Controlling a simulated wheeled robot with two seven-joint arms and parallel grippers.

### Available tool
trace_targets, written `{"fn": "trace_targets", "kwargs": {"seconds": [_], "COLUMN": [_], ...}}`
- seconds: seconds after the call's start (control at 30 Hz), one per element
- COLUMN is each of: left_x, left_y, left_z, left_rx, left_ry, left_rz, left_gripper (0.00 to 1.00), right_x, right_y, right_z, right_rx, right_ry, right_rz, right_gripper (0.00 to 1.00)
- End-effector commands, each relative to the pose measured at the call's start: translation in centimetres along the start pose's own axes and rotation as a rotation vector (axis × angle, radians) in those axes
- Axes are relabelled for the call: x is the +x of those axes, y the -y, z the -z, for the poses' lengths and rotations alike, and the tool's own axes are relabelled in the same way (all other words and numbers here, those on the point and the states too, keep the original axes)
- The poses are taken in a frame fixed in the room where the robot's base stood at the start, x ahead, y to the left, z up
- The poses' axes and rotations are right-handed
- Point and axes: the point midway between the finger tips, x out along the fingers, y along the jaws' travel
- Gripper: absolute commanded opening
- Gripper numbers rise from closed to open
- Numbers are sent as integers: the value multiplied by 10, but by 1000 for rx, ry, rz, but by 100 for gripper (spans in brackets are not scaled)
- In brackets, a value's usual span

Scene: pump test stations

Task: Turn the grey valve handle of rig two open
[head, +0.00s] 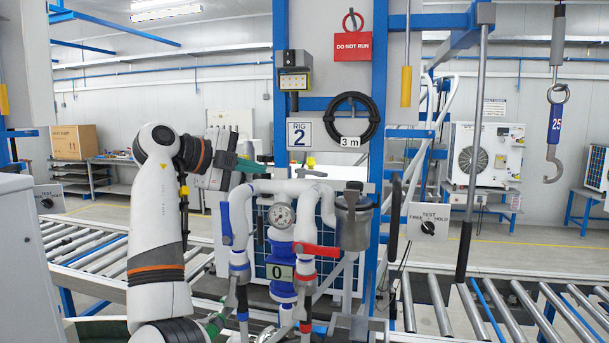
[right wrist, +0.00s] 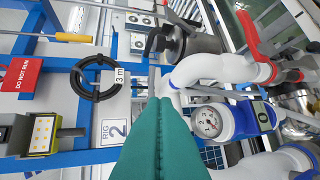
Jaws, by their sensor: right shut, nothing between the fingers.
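Rig two (head: 295,188) is a stand of white pipes with a round gauge (head: 282,216) and a blue block marked 0. A grey lever-like part (head: 232,292) shows low on the left pipe; I cannot tell surely that it is the grey valve handle or how it is turned. A red handle (head: 316,250) points right from the right pipe, and a blue lever (head: 226,222) hangs at the left pipe. My right gripper (head: 258,168) is shut and empty, above the pipes' top left; its green fingers (right wrist: 165,110) also show in the right wrist view.
The RIG 2 sign (head: 299,134) and a black hose coil (head: 353,119) hang behind the pipes. A dark grey pot (head: 354,222) hangs at the right of the pipes. Roller conveyors (head: 490,300) run at both sides. A steel hook (head: 553,160) hangs at the right.

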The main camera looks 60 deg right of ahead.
Motion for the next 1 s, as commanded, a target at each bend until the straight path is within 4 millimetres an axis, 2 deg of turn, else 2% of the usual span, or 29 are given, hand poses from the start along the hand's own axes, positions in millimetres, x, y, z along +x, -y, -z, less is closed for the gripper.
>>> {"fn": "trace_targets", "kwargs": {"seconds": [0.1, 0.27, 0.7, 0.8, 1.0], "left_x": [0, -7, -48, -61, -70], "left_y": [-1, -1, -4, -4, -4], "left_z": [0, 0, -4, -5, -6], "left_rx": [1, 1, 3, 3, 3], "left_ry": [0, 0, 0, 0, 0], "left_rz": [-1, -1, -4, -4, -4], "left_gripper": [36, 36, 36, 36, 36], "right_x": [1, 13, 101, 116, 135], "right_y": [-1, -3, -4, -11, -13], "right_z": [0, 0, -2, -3, -3], "right_rx": [78, 97, 93, 95, 93], "right_ry": [11, 15, 15, 14, 13], "right_rz": [6, 8, 8, 7, 6], "right_gripper": [0, 0, 0, 0, 0]}}
